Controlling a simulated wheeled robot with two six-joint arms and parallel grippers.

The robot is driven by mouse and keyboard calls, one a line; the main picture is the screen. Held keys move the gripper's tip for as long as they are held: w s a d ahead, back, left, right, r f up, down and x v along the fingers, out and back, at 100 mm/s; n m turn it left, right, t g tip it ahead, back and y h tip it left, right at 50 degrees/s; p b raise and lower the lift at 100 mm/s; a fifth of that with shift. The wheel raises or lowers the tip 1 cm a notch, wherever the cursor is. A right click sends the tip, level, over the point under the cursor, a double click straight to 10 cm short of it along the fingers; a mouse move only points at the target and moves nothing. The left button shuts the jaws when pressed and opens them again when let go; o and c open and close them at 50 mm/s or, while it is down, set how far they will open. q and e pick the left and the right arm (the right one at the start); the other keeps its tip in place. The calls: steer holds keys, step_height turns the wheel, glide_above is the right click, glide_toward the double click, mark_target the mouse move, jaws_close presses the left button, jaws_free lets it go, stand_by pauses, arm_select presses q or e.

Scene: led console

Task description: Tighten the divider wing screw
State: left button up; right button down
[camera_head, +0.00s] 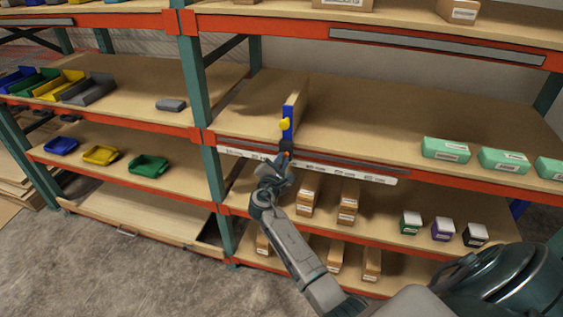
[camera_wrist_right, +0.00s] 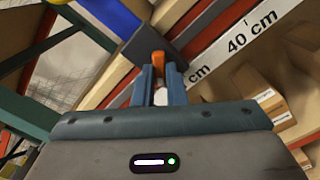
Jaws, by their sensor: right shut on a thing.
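The divider (camera_head: 298,98) is an upright wooden panel on the middle shelf, with a blue bracket (camera_head: 289,126) at its front end. A yellow knob (camera_head: 285,124) sits on the bracket, and a dark clamp block (camera_head: 287,146) is below it at the shelf edge. The dark block also shows in the right wrist view (camera_wrist_right: 150,38). An orange wing screw (camera_wrist_right: 158,60) sticks out of the block. My right gripper (camera_head: 282,163) is at the block from below, its fingers (camera_wrist_right: 159,76) shut on the screw. The fingers hide part of the screw. My left gripper is not in view.
A white ruler strip (camera_head: 340,173) runs along the red shelf edge beside the gripper. Green boxes (camera_head: 445,149) stand right on the same shelf; brown boxes (camera_head: 306,197) stand on the shelf below. The shelf right of the divider has free room.

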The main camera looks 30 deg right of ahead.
steer(key=m+b, duration=0.9)
steer(key=b, duration=0.2)
steer(key=shift+f+m, duration=0.1)
steer(key=shift+m, duration=0.3)
stand_by(0.3)
steer(key=c, duration=1.5)
jaws_free()
steer(key=shift+o, duration=0.2)
